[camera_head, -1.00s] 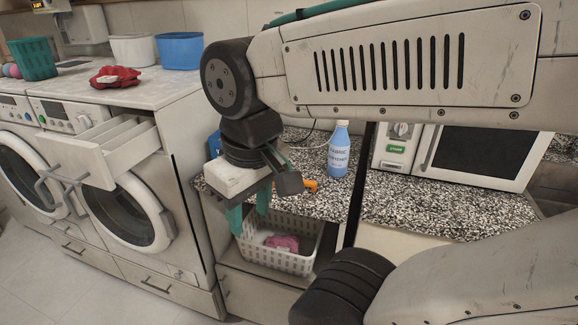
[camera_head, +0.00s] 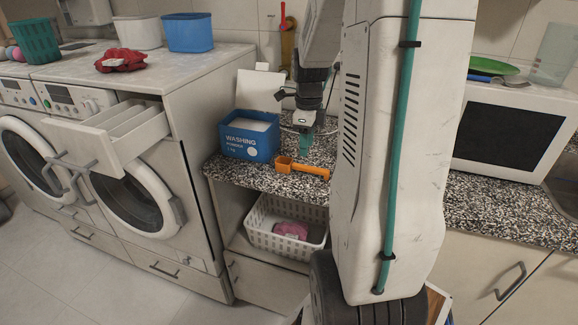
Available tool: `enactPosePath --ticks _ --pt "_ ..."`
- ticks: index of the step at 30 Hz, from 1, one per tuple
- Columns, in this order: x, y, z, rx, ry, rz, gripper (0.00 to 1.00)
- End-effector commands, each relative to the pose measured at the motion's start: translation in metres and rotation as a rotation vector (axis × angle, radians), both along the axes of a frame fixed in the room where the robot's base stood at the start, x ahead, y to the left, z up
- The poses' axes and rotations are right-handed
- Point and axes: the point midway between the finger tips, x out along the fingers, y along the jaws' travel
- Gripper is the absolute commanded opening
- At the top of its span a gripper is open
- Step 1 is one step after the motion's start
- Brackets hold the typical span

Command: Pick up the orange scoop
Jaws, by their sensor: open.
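The orange scoop (camera_head: 303,169) lies on the speckled counter (camera_head: 262,181) in the head view, near the front edge, its cup to the left and its handle pointing right. My gripper (camera_head: 305,148) is above and just behind the scoop, pointing down, with its teal fingers open. It looks empty. The fingertips are small in the picture, and I cannot tell how high they are above the counter. The end of the scoop's handle is close to my arm's edge in the picture.
A blue washing powder box (camera_head: 249,137) stands left of the scoop. A white basket (camera_head: 284,238) with pink cloth sits on the shelf below. A microwave (camera_head: 512,137) is at right. An open drawer (camera_head: 110,143) juts out at left. My arm hides the middle of the counter.

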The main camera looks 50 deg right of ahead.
Motion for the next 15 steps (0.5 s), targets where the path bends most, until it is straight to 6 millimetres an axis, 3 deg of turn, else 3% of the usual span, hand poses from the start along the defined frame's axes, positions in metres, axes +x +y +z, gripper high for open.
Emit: enactPosePath --ticks 15 --pt "-0.009 -0.006 -0.066 0.004 0.004 -0.025 0.42"
